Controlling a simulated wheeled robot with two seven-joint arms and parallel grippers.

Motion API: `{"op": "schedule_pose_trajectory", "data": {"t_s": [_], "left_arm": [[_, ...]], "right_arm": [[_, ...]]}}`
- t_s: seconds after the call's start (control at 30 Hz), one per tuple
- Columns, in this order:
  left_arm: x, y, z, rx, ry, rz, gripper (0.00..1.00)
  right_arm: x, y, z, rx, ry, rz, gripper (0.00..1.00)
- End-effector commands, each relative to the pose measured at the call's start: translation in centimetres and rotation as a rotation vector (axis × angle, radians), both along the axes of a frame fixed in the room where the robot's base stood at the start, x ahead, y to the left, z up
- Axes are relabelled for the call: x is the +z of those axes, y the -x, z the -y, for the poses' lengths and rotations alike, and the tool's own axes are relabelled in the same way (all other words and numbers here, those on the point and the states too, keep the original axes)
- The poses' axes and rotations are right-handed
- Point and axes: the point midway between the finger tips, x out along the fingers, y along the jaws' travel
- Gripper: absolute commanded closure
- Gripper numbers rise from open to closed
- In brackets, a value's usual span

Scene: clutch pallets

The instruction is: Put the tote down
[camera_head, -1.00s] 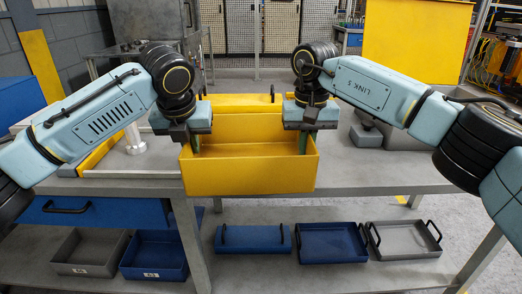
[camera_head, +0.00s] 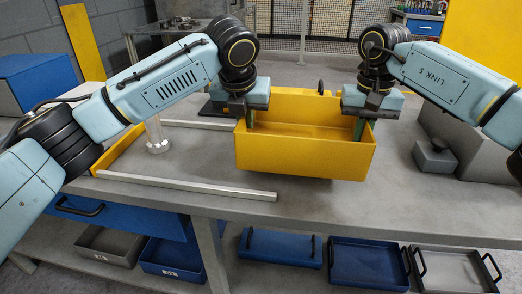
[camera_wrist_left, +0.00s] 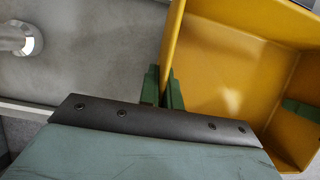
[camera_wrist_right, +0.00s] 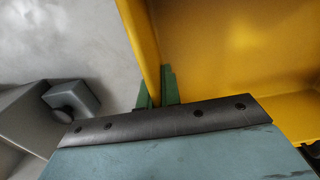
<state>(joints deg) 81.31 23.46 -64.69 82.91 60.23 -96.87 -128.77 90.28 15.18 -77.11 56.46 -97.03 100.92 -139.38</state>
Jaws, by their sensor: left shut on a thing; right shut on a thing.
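The tote is a yellow open box (camera_head: 303,155), empty inside as far as I see, over the grey workbench (camera_head: 330,205). My left gripper (camera_head: 249,118) is shut on its left wall, with one green finger on each side of the wall in the left wrist view (camera_wrist_left: 163,88). My right gripper (camera_head: 360,128) is shut on its right wall, and its green fingers straddle that wall in the right wrist view (camera_wrist_right: 156,88). The tote looks level. I cannot tell whether its underside touches the bench.
Metal rails (camera_head: 190,185) and a silver post (camera_head: 156,135) are left of the tote. A grey block with a knob (camera_head: 434,155) stands to the right. Blue and grey trays (camera_head: 368,265) sit on the shelf below. The bench in front of the tote is clear.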

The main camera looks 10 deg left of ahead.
Motion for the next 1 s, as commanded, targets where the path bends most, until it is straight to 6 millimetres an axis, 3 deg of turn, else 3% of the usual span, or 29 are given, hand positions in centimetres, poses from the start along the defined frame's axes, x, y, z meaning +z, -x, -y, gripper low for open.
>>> {"op": "schedule_pose_trajectory", "data": {"t_s": [0.57,1.0], "left_arm": [[0.0,-0.1,-0.1,0.002,0.000,0.002,1.00],[-1.9,0.0,-0.1,0.002,0.000,0.002,1.00]], "right_arm": [[-0.1,0.0,0.1,-0.002,0.001,0.000,1.00],[-1.9,0.0,0.1,-0.002,0.001,0.000,1.00]]}}
